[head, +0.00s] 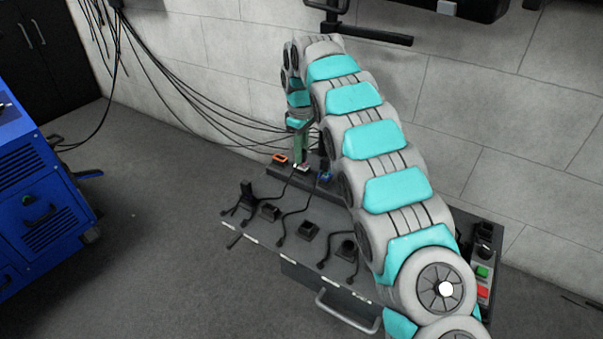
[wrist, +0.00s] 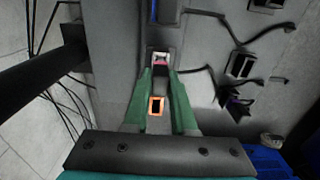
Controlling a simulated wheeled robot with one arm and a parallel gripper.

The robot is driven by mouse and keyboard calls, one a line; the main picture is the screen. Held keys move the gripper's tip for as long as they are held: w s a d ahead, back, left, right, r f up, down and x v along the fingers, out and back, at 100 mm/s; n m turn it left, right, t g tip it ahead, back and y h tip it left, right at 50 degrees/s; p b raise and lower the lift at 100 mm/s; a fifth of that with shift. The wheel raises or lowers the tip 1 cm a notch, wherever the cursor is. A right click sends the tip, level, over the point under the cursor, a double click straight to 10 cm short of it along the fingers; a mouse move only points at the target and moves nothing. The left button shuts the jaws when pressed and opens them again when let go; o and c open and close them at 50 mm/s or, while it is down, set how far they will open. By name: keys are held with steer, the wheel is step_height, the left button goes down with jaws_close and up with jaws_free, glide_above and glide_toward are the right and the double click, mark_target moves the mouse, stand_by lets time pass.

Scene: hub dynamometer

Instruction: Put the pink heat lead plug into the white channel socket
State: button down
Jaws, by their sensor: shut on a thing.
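My gripper (head: 299,152) points down at the back row of sockets, its green fingers near the white channel socket (head: 304,169). In the wrist view the fingertips (wrist: 160,71) stand on either side of a small pink piece, the pink heat lead plug (wrist: 161,63), and are shut on it. The plug is at the white socket, whose pale edge (wrist: 161,54) shows just beyond. I cannot tell how deep the plug sits. The fingers hide most of it in the head view.
An orange socket (head: 279,158) and a blue socket (head: 325,176) flank the white one. Black holders with dark leads, such as one holder (head: 308,230), stand on the bench's front part. A blue cabinet (head: 40,215) stands left. Cables hang along the wall.

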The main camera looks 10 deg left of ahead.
steer(key=c, duration=0.7)
jaws_free()
steer(key=shift+o, duration=0.2)
